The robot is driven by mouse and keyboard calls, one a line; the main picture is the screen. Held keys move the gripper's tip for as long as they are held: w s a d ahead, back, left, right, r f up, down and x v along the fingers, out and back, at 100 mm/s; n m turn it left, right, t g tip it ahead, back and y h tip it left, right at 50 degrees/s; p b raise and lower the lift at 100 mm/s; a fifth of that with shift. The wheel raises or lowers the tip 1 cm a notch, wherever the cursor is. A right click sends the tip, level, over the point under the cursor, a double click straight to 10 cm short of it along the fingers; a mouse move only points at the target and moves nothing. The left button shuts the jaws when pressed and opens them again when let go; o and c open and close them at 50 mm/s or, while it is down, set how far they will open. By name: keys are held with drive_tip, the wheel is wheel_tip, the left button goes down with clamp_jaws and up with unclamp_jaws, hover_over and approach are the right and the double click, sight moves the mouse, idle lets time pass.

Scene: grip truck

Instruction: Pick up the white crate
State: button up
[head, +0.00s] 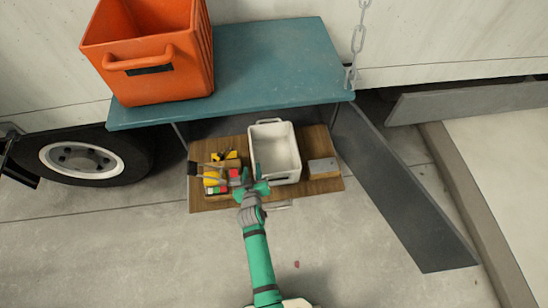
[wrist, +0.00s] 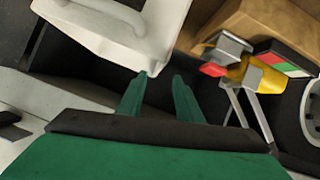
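The white crate (head: 287,176) is an open box with a handle at its far end. It stands upright on the low wooden shelf (head: 322,186) under the teal table, and looks empty. My gripper (head: 252,178) is at the crate's left side near its front corner. In the wrist view the crate (wrist: 160,38) fills the upper left, and my two green fingers (wrist: 161,77) point up toward its lower edge.
An orange crate (head: 160,75) stands on the teal table (head: 270,65) above the shelf. Yellow and red tools (head: 215,178) lie left of my gripper. A grey box (head: 323,167) sits right of the white crate. A dark ramp (head: 400,190) leans at the right.

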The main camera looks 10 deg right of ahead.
drive_tip(key=x, duration=1)
drive_tip(key=shift+f, duration=0.25)
drive_tip(key=shift+d, duration=0.1)
